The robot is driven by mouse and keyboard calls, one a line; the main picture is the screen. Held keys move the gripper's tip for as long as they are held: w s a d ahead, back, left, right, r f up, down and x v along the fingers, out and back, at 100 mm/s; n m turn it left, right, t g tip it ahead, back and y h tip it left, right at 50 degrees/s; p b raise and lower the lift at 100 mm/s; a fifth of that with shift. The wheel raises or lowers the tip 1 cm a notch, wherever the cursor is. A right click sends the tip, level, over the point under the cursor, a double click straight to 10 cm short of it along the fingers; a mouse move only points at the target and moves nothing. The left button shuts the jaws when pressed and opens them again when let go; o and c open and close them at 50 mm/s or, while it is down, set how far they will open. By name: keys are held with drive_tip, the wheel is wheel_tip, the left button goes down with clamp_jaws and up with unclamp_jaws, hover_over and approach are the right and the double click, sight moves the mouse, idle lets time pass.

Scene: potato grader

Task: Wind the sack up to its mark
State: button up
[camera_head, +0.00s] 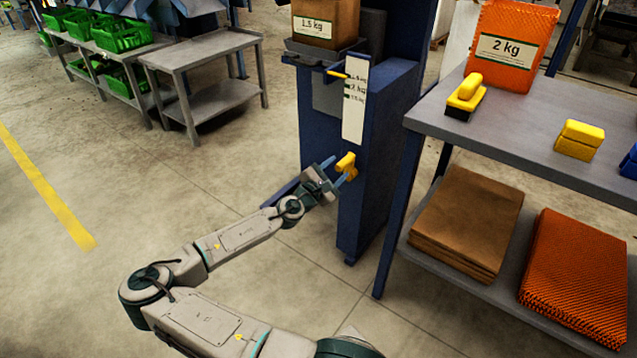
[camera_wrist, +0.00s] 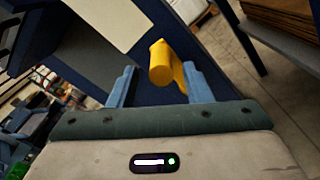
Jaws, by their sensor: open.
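The brown sack (camera_head: 326,22) labelled 1.5 kg stands on a grey platform (camera_head: 318,50) on the blue stand (camera_head: 375,150). A white scale strip (camera_head: 354,108) with several dark marks runs down the stand's face, and a yellow pointer (camera_head: 338,74) sits near its top. A yellow handle (camera_head: 346,164) sticks out below the strip; in the wrist view the yellow handle (camera_wrist: 162,66) lies between the fingers. My gripper (camera_head: 338,172) is open around the handle, with one finger on each side. In the wrist view a gap shows beside each finger (camera_wrist: 155,86). Contact cannot be told.
A grey table (camera_head: 540,125) at right holds an orange 2 kg sack (camera_head: 508,45), a yellow-handled brush (camera_head: 465,95) and yellow blocks (camera_head: 579,140). Folded brown sacks (camera_head: 462,220) and orange net sacks (camera_head: 577,275) lie on its lower shelf. Green crates (camera_head: 122,36) stand back left. The left floor is clear.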

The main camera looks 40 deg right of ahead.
drive_tip(key=p+v, duration=0.1)
drive_tip(key=v, duration=0.8)
drive_tip(key=shift+a, duration=0.15)
